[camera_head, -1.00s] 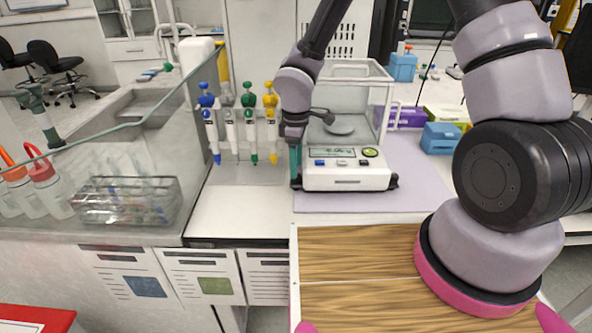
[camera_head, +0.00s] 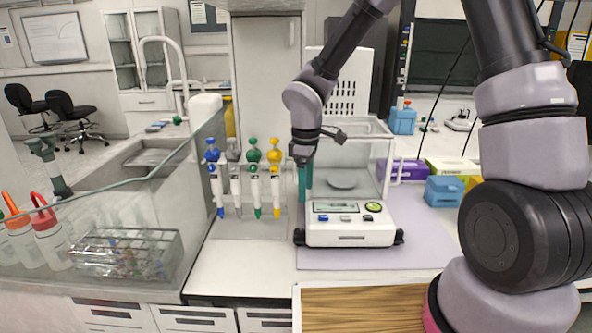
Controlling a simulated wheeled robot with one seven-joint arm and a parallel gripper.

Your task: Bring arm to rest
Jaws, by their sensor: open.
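My arm reaches in from the right and bends down over the bench. My gripper (camera_head: 304,190) points downward just left of the balance (camera_head: 349,224), beside its glass case. Its fingers look teal and slim, and I see nothing held between them. The two fingers overlap from this angle, so the gap between them is hard to see. The balance has a white base with a small display and a round pan (camera_head: 342,183) inside the case.
A rack of pipettes (camera_head: 244,190) with coloured tops stands left of my gripper. A wire rack of tubes (camera_head: 127,254) and wash bottles (camera_head: 48,238) are at the left. A blue box (camera_head: 444,191) and a purple box (camera_head: 403,170) lie right of the balance. A wooden surface (camera_head: 365,309) is in front.

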